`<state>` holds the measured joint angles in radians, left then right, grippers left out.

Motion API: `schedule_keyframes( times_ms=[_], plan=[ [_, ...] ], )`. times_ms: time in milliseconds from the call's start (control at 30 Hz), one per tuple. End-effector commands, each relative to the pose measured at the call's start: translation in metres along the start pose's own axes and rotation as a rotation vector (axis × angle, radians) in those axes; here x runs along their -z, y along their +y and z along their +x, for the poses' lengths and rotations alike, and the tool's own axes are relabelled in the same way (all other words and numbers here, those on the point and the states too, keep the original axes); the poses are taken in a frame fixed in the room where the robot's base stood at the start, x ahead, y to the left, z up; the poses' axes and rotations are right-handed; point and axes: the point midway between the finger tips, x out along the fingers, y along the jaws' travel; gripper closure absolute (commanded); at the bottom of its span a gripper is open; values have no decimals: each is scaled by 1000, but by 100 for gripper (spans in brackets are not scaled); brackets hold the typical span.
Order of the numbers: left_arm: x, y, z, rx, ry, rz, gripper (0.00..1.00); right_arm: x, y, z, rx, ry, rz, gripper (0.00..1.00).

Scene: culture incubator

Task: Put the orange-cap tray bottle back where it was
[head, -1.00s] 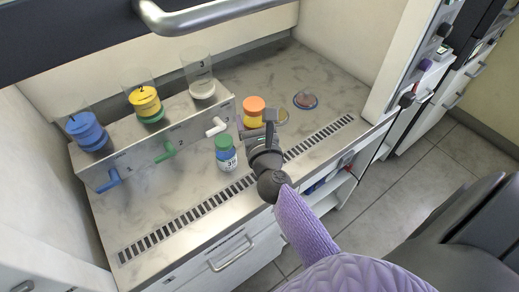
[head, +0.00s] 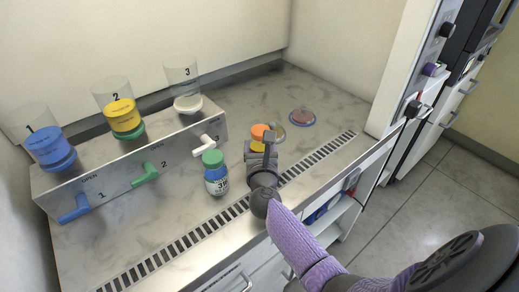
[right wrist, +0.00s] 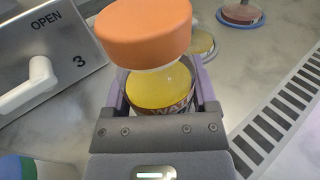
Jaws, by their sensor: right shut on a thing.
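The orange-cap bottle (head: 259,133) has yellow contents and is mostly hidden behind my right gripper in the head view. In the right wrist view the orange-cap bottle (right wrist: 147,32) stands between the fingers, its lower part hidden by the gripper. My right gripper (head: 262,150) is shut on it, over the worktop beside the green-cap bottle. I cannot tell whether the bottle touches the surface. The green-cap bottle (head: 216,175) stands upright to the left of the gripper. My left gripper is not in view.
A metal stand (head: 120,168) holds numbered cups with blue, yellow and white contents, with coloured valve handles in front. Two round dishes, one reddish (head: 302,117) and one pale (head: 276,133), lie behind the gripper. A slotted grille (head: 320,150) runs along the worktop's front.

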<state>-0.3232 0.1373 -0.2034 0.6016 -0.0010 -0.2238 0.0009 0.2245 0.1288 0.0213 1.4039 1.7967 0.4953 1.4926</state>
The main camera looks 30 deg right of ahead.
Motion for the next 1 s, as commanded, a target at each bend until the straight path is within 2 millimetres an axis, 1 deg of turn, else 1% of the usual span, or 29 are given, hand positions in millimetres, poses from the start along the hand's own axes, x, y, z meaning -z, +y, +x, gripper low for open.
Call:
schedule_keyframes(
  times_ms=[67,100,167,200,233,433,500,567,667,800,900,1000],
  plan=[
    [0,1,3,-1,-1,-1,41,3,0,0,0,0,0,100],
    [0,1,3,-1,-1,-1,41,4,0,0,0,0,0,24],
    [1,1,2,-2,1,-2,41,3,0,0,0,0,0,11],
    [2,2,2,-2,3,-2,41,2,0,0,0,0,0,2],
    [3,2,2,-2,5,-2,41,2,0,0,0,0,0,0],
    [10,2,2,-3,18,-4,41,2,0,0,0,0,0,0],
    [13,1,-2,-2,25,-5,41,-3,0,0,-1,-1,0,0],
    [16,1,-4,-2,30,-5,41,-1,0,-7,-2,2,0,0],
    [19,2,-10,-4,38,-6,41,-2,0,-27,-1,4,1,0],
    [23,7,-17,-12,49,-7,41,-2,0,-63,-1,4,2,0],
    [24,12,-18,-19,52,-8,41,-1,0,-86,-1,3,1,0],
    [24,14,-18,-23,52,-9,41,0,0,-104,0,3,0,0]
  ],
)
